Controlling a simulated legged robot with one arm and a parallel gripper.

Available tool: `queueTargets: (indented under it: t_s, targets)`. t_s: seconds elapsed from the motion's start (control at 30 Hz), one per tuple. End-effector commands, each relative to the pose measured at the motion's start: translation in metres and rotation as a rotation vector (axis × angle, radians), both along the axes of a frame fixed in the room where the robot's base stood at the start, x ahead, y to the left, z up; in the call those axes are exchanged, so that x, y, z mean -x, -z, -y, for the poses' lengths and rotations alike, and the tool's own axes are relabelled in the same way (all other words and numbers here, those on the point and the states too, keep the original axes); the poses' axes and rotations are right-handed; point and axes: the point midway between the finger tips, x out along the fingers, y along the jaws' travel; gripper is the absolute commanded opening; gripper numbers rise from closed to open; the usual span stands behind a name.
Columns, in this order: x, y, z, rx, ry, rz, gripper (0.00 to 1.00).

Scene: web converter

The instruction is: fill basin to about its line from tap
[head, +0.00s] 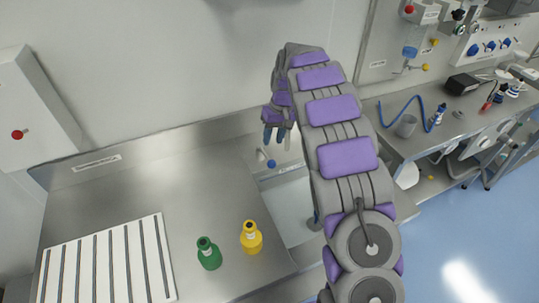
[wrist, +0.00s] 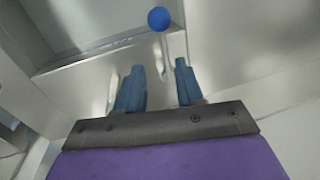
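A small round blue knob (head: 271,163), which looks like the tap's handle, sits at the back edge of the steel counter in the head view. In the wrist view the blue knob (wrist: 159,19) is ahead of my fingertips and apart from them, on a thin pale stem. My gripper (head: 275,134) is above and behind the knob in the head view. In the wrist view my gripper (wrist: 158,75) has its two blue fingers apart with nothing between them. A pale recess that seems to be the basin (head: 285,200) is partly hidden by my arm. I cannot make out a line or water.
A green bottle (head: 208,254) and a yellow bottle (head: 251,238) stand on the counter (head: 150,190) near a white slatted rack (head: 108,265). A wall box (head: 35,105) is at left. Another bench (head: 460,115) with a blue hose (head: 388,118) is at right.

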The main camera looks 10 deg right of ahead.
Motion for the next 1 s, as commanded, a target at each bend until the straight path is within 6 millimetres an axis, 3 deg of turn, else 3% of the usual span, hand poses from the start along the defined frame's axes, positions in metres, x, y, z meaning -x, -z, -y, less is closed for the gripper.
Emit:
queueTargets:
  t_s: [0.1,0.4,0.83,1.0]
  targets:
    - [0.002,0.026,-0.006,0.003,-0.001,-0.005,0.37]
    - [0.003,0.064,-0.012,0.0,-0.001,-0.003,0.37]
    - [0.003,0.071,-0.014,0.001,0.0,0.0,0.36]
    - [0.003,0.071,-0.014,0.001,0.0,0.0,0.2]
